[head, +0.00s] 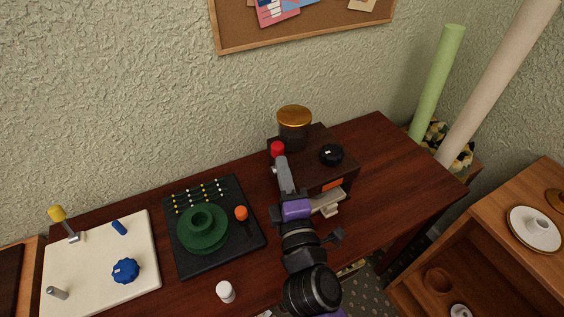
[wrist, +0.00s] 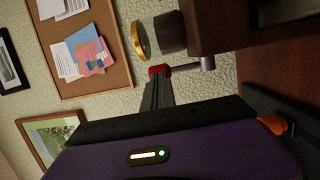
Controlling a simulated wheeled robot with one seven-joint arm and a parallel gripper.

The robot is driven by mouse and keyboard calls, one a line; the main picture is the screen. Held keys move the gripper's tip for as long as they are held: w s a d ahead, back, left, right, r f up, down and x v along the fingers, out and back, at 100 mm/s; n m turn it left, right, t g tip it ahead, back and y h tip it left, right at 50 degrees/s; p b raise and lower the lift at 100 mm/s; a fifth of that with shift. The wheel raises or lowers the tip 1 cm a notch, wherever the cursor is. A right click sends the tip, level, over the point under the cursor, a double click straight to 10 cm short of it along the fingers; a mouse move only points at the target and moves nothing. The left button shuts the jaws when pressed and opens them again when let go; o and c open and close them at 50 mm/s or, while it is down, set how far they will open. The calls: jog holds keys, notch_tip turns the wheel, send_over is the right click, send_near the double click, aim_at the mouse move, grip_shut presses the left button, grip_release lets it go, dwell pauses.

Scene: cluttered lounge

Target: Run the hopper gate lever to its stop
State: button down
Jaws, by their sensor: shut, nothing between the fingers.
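A dark brown box (head: 318,174) on the desk carries a dark jar with a gold lid (head: 294,113), which looks like the hopper. A red-knobbed lever (head: 277,148) stands at the box's left side. In the wrist view its red knob (wrist: 158,69) sits on the end of a short metal rod (wrist: 188,67) running to the right. My gripper (head: 281,163) is shut and empty, its fingertips right at the red knob. In the wrist view the fingertips (wrist: 157,80) overlap the knob's lower edge; I cannot tell whether they touch.
A black knob (head: 331,154) sits on the box top. Left are a black board (head: 182,259) with a green round part (head: 203,228) and orange knob, a white bottle (head: 225,291), and a white panel (head: 85,286) with a yellow-tipped lever. The desk's right end (head: 385,160) is clear.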

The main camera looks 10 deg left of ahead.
aim_at(276, 152)
jog(key=shift+w+a, duration=0.15)
jog(key=shift+w, duration=0.2)
jog(key=r+p, duration=0.1)
jog(key=p, duration=0.2)
jog(key=shift+w+a, duration=0.1)
jog(key=shift+w, duration=0.05)
jog(key=p, duration=0.2)
jog(key=g+p, duration=0.1)
jog(key=p, duration=0.1)
jog(key=shift+w+a+r, duration=0.2)
jog(key=shift+w+r, duration=0.05)
jog(key=shift+w, duration=0.1)
jog(key=shift+w+a+h, duration=0.3)
jog(key=shift+w+a, duration=0.25)
jog(key=shift+w, duration=0.2)
